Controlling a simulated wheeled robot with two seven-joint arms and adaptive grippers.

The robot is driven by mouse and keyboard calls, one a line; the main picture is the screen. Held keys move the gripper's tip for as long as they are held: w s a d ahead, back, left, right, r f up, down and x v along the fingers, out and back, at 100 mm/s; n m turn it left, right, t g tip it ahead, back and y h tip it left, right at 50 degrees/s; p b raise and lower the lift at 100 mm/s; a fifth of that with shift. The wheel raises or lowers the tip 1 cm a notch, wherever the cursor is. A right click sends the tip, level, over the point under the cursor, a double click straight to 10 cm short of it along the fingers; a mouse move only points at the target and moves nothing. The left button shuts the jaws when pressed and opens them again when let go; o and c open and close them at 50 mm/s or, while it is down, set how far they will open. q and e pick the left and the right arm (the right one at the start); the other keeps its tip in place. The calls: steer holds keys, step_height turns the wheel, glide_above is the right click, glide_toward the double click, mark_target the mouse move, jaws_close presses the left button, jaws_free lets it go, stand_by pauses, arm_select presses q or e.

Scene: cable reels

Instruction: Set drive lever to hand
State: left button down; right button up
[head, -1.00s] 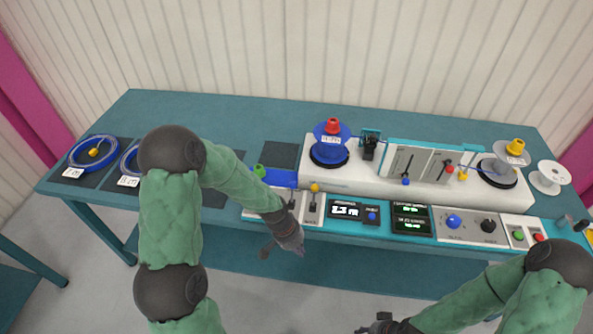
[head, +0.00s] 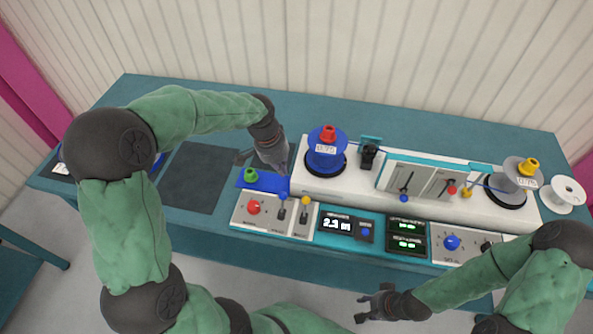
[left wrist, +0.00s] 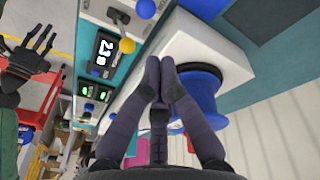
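Two upright levers stand on the left control panel (head: 240,215), one with a blue knob (head: 282,197) and one with a yellow knob (head: 305,201). Their labels are too small to read, so I cannot tell which is the drive lever. The left wrist view also shows the yellow knob (left wrist: 127,46) and a blue knob (left wrist: 146,8). My right gripper (head: 368,305) is open and empty in front of the table.
A green knob (head: 250,175) and a red button (head: 253,207) are left of the levers. A lit length display (head: 337,225) is on their right. The white machine base (head: 420,202) carries the blue spool and a grey spool (head: 513,175). A dark mat (head: 200,177) is bare.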

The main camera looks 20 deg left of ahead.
arm_select(q)
steer(key=shift+r, duration=0.15)
steer(key=b, duration=0.3)
glide_toward(282, 204)
steer(key=w+f, duration=0.2)
steer(key=w+d+f, duration=0.1)
steer(key=w, duration=0.1)
steer(key=w+f, duration=0.1)
steer(key=f, duration=0.1)
steer(key=shift+w+d+f, duration=0.3)
steer(key=shift+w+d, duration=0.05)
steer(key=shift+w, duration=0.05)
steer(key=shift+a, duration=0.1)
